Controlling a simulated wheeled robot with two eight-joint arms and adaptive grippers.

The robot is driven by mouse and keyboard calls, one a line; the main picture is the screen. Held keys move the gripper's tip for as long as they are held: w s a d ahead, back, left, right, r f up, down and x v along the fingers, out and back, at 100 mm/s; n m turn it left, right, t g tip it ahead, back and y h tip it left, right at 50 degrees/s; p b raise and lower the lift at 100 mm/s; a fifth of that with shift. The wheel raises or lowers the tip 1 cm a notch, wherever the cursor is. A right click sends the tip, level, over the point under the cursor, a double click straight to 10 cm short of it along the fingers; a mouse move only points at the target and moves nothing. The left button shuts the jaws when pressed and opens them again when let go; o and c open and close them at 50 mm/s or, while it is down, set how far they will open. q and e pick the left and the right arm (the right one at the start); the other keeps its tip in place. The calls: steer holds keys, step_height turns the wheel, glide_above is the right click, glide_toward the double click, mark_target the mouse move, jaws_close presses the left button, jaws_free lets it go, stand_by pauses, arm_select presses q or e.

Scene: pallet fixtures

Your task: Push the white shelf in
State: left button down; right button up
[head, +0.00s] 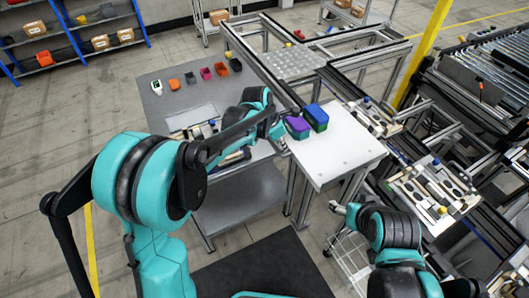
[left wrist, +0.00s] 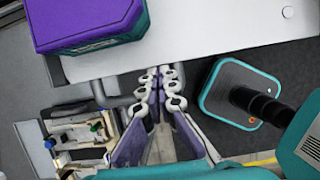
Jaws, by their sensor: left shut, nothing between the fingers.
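The white shelf (head: 337,152) is a flat board on a metal frame, right of the grey table. It also fills the top of the left wrist view (left wrist: 215,25). A purple-and-green bin (head: 298,126) and a blue-and-green bin (head: 316,116) stand on its left part. My left gripper (head: 284,141) is at the shelf's left edge. In the left wrist view its fingertips (left wrist: 165,72) are together and empty, close to that edge; I cannot tell whether they touch it. My right arm is low, in front of the shelf; its gripper end (head: 336,207) is too small to read.
The grey table (head: 155,92) at left carries several small bins and a handheld device. A metal frame (head: 290,65) stands behind the shelf. A fixture pallet (head: 435,190) and a roller conveyor (head: 480,85) are to the right.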

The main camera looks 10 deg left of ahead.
mark_target(295, 142)
arm_select(q)
steer(key=w+d, duration=0.2)
steer(key=d, duration=0.1)
steer(key=shift+w+d, duration=0.15)
steer(key=shift+d, duration=0.05)
steer(key=shift+d+r, duration=0.1)
arm_select(e)
steer(key=shift+a+f, duration=0.1)
arm_select(q)
steer(key=shift+w, duration=0.1)
steer(key=shift+r, duration=0.1)
